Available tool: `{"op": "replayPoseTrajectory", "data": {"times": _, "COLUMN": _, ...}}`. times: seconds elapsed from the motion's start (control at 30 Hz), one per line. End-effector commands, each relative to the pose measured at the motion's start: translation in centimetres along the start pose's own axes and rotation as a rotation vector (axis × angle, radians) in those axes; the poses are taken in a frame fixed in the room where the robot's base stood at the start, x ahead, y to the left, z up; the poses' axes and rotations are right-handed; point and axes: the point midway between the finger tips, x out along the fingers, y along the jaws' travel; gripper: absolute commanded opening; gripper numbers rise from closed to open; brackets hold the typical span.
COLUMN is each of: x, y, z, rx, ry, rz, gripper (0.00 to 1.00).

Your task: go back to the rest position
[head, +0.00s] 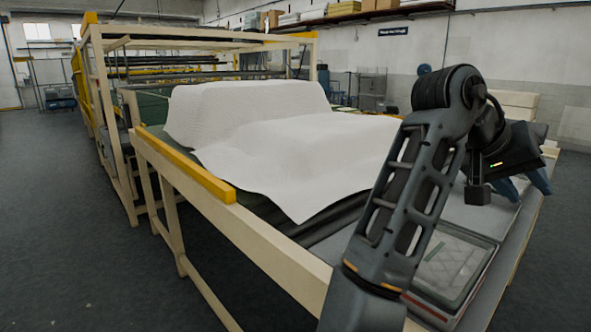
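My gripper (522,190) is at the right, at the end of my bent dark arm, above the right part of the machine's table. Its two blue fingers point down and stand apart, partly hidden behind my wrist. Nothing shows between them. The white wadding (250,110) lies as a thick roll across the machine bed. Its loose sheet (300,165) spreads toward me and hangs over a dark roller. My gripper is to the right of the sheet and apart from it. My arm hides part of the sheet's right side.
A long machine frame (225,215) with cream beams and a yellow guard (186,163) runs into the back left. A framed clear panel (452,265) lies on the table's right side, below my arm. Shelves with boxes line the back wall. The dark floor at left is clear.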

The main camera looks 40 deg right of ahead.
Motion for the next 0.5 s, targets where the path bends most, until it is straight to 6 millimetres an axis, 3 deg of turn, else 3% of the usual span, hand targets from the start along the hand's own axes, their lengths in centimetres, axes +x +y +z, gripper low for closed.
{"op": "replayPoseTrajectory", "data": {"times": 0.27, "x": 1.2, "y": -2.2, "z": -2.6, "rx": -0.132, "ry": 0.416, "rz": 0.104, "gripper": 0.37}}
{"op": "replayPoseTrajectory", "data": {"times": 0.5, "x": 0.6, "y": -6.4, "z": -2.6, "rx": -0.285, "ry": 0.788, "rz": 0.088, "gripper": 0.37}}
